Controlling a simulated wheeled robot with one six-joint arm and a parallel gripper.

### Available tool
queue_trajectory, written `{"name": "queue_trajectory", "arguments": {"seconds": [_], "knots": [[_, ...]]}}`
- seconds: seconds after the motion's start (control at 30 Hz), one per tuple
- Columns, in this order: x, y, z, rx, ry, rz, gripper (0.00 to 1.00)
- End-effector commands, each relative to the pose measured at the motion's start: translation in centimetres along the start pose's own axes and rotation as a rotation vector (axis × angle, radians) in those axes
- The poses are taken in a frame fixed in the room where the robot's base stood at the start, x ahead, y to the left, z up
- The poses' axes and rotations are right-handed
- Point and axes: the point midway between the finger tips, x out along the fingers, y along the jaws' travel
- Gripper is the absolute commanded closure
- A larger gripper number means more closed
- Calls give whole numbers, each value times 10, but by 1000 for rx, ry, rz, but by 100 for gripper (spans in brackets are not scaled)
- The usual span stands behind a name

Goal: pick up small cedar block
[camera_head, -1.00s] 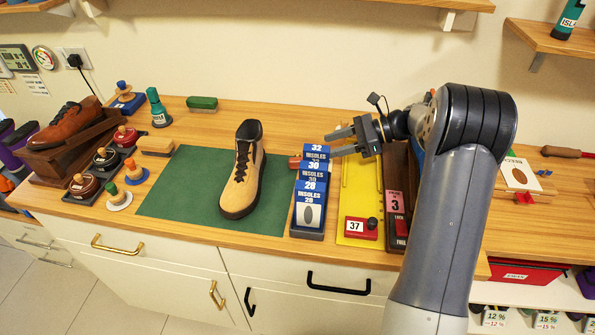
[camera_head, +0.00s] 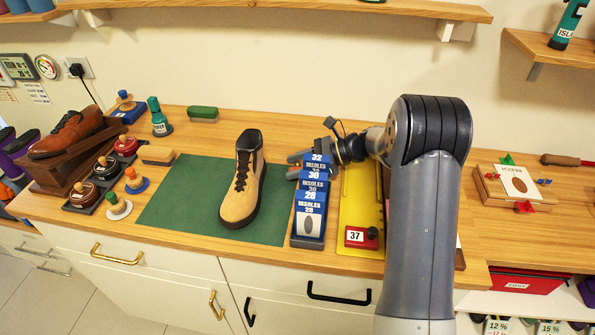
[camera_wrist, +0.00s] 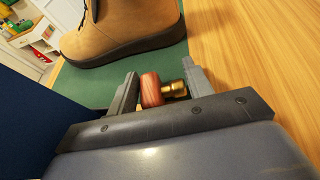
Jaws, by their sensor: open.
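A small reddish-brown wooden piece (camera_wrist: 151,90) with a brass knob, which looks like the small cedar block, shows in the wrist view. It sits between the two fingers of my gripper (camera_wrist: 159,75), nearer the left finger; whether they touch it I cannot tell. In the head view my gripper (camera_head: 294,165) is open, low behind the insole boxes (camera_head: 310,208).
A tan boot (camera_head: 240,195) stands on a green mat (camera_head: 180,200) left of my gripper. A yellow board (camera_head: 352,190) with a red 37 block (camera_head: 356,237) lies to the right. Bare wooden counter (camera_wrist: 240,50) shows beyond the fingers at right in the wrist view.

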Motion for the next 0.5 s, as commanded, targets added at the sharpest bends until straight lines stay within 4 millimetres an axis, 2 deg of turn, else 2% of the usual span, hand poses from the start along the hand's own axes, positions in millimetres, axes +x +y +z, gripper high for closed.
{"name": "queue_trajectory", "arguments": {"seconds": [0.1,0.5], "knots": [[0,0,0,0,0,0,52],[-1,0,0,0,0,0,83]]}}
